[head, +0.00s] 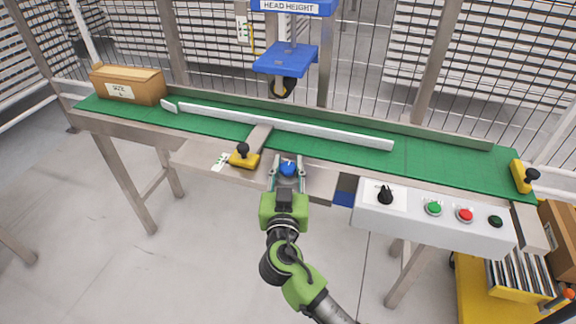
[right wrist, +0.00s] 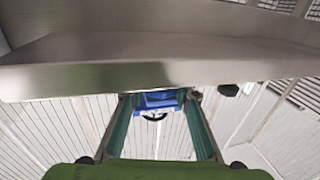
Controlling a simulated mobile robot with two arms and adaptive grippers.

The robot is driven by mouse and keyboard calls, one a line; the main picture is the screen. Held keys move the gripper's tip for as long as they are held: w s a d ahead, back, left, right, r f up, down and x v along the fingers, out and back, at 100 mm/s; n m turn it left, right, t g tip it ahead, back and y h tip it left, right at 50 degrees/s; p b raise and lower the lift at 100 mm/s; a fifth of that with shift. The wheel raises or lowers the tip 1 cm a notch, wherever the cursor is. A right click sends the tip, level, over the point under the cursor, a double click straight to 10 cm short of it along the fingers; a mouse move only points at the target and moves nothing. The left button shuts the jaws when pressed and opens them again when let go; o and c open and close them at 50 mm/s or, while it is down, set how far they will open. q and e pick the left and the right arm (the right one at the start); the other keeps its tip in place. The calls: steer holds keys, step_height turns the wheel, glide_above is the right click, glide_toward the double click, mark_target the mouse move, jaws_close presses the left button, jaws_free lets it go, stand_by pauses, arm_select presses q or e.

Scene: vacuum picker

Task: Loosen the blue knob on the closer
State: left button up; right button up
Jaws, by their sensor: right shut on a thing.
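The blue knob (head: 288,168) sits at the front edge of the conveyor table, between the fingertips of my right gripper (head: 288,174). My right gripper is shut on it, with its arm reaching up from the bottom of the head view. In the right wrist view, the two fingers of the right gripper (right wrist: 160,125) stand on either side of a blue part (right wrist: 160,100) with a dark curved piece; I cannot tell whether this is the knob. The closer's blue head (head: 287,60) hangs above the belt with a dark wheel (head: 283,88) under it. My left gripper is not in view.
A long pale rail (head: 290,126) lies over the green belt (head: 430,165). A yellow clamp with a black knob (head: 244,157) stands just left of my gripper. A control box (head: 410,222) with buttons is to the right. A carton (head: 127,84) sits at the belt's left end.

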steer(key=shift+d+n+y, duration=0.1)
steer(key=shift+n+y, duration=0.6)
steer(key=shift+y, duration=0.4)
steer(key=n+y+p, duration=0.1)
steer(key=y, duration=0.1)
steer(key=n+y, duration=0.1)
steer(key=y, duration=0.1)
steer(key=shift+a+n+g+p, duration=0.2)
steer(key=shift+n+g+p, duration=0.15)
steer(key=shift+n+g, duration=0.05)
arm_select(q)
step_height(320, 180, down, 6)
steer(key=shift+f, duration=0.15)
arm_select(e)
steer(key=o, duration=1.1)
steer(key=shift+s, duration=0.1)
steer(key=v, duration=1.2)
